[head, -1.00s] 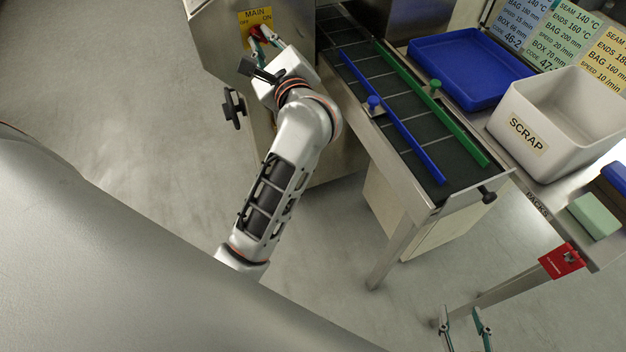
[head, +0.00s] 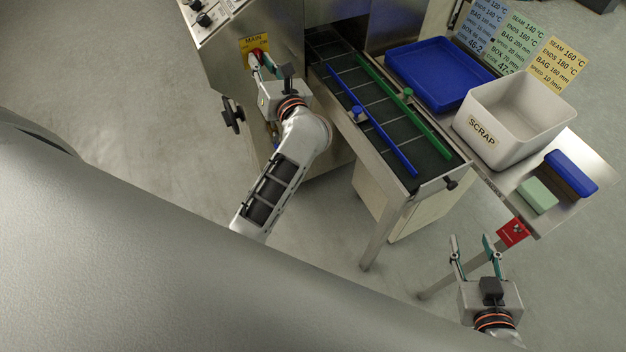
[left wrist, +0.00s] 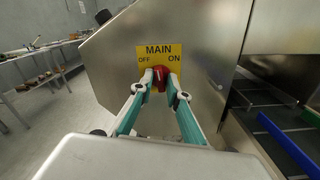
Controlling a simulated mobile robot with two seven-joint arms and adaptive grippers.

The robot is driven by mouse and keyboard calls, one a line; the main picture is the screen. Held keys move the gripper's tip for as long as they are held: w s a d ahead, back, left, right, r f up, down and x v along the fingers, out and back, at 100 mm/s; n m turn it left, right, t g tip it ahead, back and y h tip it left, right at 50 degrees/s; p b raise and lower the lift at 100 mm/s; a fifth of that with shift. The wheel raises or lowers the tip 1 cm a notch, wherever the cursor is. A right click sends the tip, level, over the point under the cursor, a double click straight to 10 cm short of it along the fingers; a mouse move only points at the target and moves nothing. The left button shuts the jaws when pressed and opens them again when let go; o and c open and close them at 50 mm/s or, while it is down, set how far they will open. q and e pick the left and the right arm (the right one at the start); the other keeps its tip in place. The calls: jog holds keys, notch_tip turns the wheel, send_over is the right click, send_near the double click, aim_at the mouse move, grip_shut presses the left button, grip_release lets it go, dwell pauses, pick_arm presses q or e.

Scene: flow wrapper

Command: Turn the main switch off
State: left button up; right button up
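The yellow MAIN plate (left wrist: 157,52) is on the steel machine front, with OFF at its left and ON at its right. It also shows in the head view (head: 249,43). The red main switch (left wrist: 160,77) sits low on this plate, between the fingertips of my left gripper (left wrist: 160,80). The fingers press in on both sides of the red knob, hiding part of it; its exact pointing is hard to read. In the head view my left gripper (head: 265,60) reaches up to the plate. My right gripper (head: 472,243) is open and empty, low at the right.
A conveyor (head: 390,125) with blue and green rails runs right of my left arm. A blue tray (head: 440,72), a white SCRAP bin (head: 482,133) and a green block (head: 537,194) stand on the side table. A black knob (head: 231,115) sticks out below the plate.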

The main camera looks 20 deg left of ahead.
pick_arm(q)
jog(key=m+p, duration=0.6)
jog(key=shift+r, duration=0.2)
pick_arm(e)
notch_tip(320, 180, up, 7)
pick_arm(q)
jog(key=s+d+f+m+t+h+b, duration=0.2)
jog(key=s+d+m+t+h, duration=0.2)
jog(key=d+m+h, duration=0.5)
jog(key=s+d+f+m+t+h+b, duration=0.2)
jog(key=s+d+m+t, duration=0.4)
jog(key=m, duration=0.8)
jog(key=s+d+f+m+g+h+b, duration=0.1)
jog(key=s+d+f+m+g+h, duration=0.1)
jog(key=f+m, duration=0.4)
jog(key=s+d+f+m+g+h+b, duration=0.1)
jog(key=s+d+f+m+g+h, duration=0.2)
jog(key=f+m, duration=0.3)
jog(key=shift+s+d+f+m+g+h, duration=0.15)
jog(key=shift+s+f+m+g+h, duration=0.4)
jog(key=shift+f, duration=1.05)
pick_arm(e)
notch_tip(320, 180, down, 6)
pick_arm(q)
jog(key=shift+w+n, duration=0.15)
jog(key=shift+n, duration=0.1)
